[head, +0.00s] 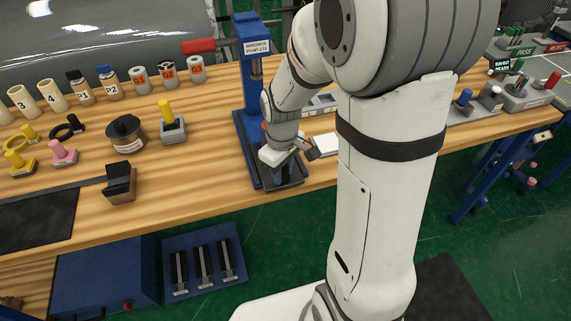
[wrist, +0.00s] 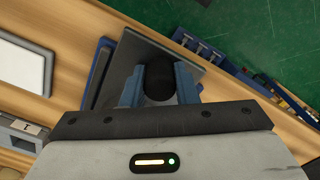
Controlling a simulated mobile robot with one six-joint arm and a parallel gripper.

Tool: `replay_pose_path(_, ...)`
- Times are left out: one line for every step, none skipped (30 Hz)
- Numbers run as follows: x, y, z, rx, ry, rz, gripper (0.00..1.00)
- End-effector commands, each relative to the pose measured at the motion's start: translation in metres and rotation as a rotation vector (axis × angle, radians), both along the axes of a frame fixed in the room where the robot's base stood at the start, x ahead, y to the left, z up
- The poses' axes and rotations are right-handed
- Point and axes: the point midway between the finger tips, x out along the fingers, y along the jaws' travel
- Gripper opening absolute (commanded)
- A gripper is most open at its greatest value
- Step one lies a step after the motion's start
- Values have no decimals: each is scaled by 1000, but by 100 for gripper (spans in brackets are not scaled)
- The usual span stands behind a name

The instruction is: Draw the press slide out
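The blue press (head: 252,65) stands upright on the wooden bench, with a white label on its head. Its slide is a dark flat plate (head: 292,183) low at the press's front, by the bench edge; it also shows in the wrist view (wrist: 128,58). A black round knob (wrist: 158,82) stands on the slide. My gripper (head: 283,168) is down at the front of the press. In the wrist view its two blue-grey fingers (wrist: 159,88) lie against both sides of the knob. My gripper hides the knob in the head view.
A white panel (head: 325,145) lies right of the press. A yellow-handled block (head: 172,125) and a black spool (head: 126,132) stand to its left. Several labelled cylinders line the bench's back. Green floor (head: 285,235) is open before the bench edge.

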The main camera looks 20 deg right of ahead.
Motion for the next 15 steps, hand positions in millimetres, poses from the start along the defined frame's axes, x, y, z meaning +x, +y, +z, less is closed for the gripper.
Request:
replay_pose_path(-1,0,2,0,-4,2,0)
replay_pose_path(-2,0,2,0,-4,1,0)
replay_pose_path(-3,-1,2,0,-2,0,0)
replay_pose_path(-3,-1,2,0,-2,-1,0)
replay_pose_path(-3,-2,2,1,-2,-3,0)
replay_pose_path(-3,-2,2,1,0,-5,0)
replay_pose_path(-4,-3,2,1,0,-6,0)
replay_pose_path(-4,-3,2,1,0,-7,0)
replay_pose_path(-4,-3,2,2,1,-9,0)
replay_pose_path(-4,-4,2,2,1,-11,0)
replay_pose_path(-4,-4,2,2,1,-12,29)
replay_pose_path(-4,-5,1,1,2,-13,32)
replay_pose_path(-4,-5,1,2,1,-14,35)
replay_pose_path(-4,-5,1,2,1,-15,37)
replay_pose_path(-4,-5,1,2,1,-16,41)
